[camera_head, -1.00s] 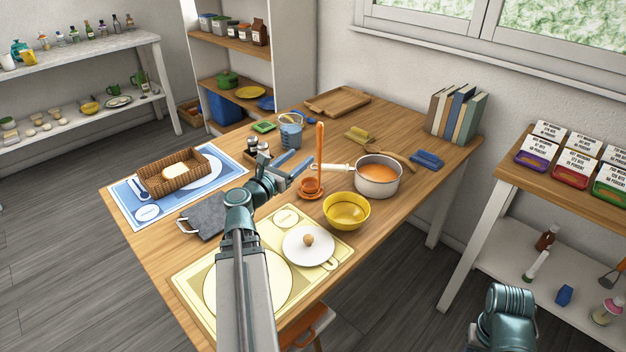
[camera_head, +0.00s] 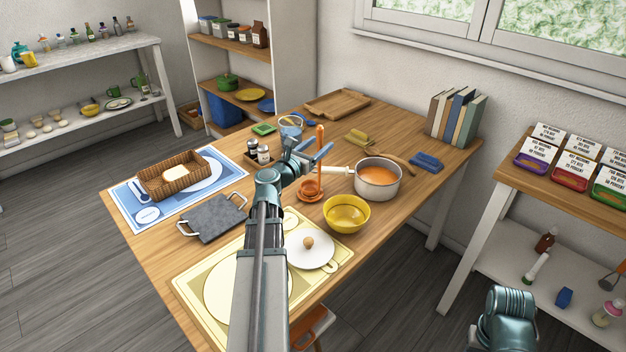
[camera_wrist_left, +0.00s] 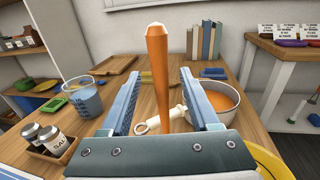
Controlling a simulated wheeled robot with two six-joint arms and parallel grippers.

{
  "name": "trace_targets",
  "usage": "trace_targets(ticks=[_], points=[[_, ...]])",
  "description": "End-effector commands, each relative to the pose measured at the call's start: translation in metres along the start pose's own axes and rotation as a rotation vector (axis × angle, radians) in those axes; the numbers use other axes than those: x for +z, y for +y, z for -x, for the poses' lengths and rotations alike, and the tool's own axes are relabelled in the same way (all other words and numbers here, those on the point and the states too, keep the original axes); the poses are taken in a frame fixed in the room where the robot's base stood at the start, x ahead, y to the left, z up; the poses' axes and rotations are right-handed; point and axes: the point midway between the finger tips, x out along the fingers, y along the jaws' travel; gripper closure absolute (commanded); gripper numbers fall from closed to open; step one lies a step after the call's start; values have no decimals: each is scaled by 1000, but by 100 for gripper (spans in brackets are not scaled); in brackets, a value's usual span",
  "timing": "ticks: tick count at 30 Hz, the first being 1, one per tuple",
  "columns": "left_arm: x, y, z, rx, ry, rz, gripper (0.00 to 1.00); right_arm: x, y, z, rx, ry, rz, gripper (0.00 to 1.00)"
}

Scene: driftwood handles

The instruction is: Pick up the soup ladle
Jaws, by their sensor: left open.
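The soup ladle is orange, with a long upright handle (camera_head: 320,140). Its lower end meets an orange round base (camera_head: 311,190) on the table. In the left wrist view the handle (camera_wrist_left: 157,70) stands upright between the two fingers, with a gap on either side. My left gripper (camera_head: 309,153) is open around the handle; it also shows in the left wrist view (camera_wrist_left: 158,95). The ladle's lower part is hidden behind the gripper body in the wrist view. My right gripper is out of view; only part of my right arm shows at the lower right.
A pot of orange soup (camera_head: 378,179) stands right of the ladle, its handle pointing toward it. A yellow bowl (camera_head: 346,213) is in front. A blue measuring jug (camera_wrist_left: 84,97) and a shaker caddy (camera_wrist_left: 53,150) stand to the left.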

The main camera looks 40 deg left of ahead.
Motion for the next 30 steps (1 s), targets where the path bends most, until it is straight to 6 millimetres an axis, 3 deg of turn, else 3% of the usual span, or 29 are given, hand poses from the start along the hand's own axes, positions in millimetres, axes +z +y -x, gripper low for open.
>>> trace_targets(ticks=[7, 15, 25, 30], points=[[4, 0, -37, -2, 0, 0, 38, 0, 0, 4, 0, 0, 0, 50], [4, -1, -39, 0, 0, 0, 40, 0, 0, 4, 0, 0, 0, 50], [4, -1, -39, 0, 0, 0, 99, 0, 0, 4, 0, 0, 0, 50], [4, -1, -39, 0, 0, 0, 100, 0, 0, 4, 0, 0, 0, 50]])
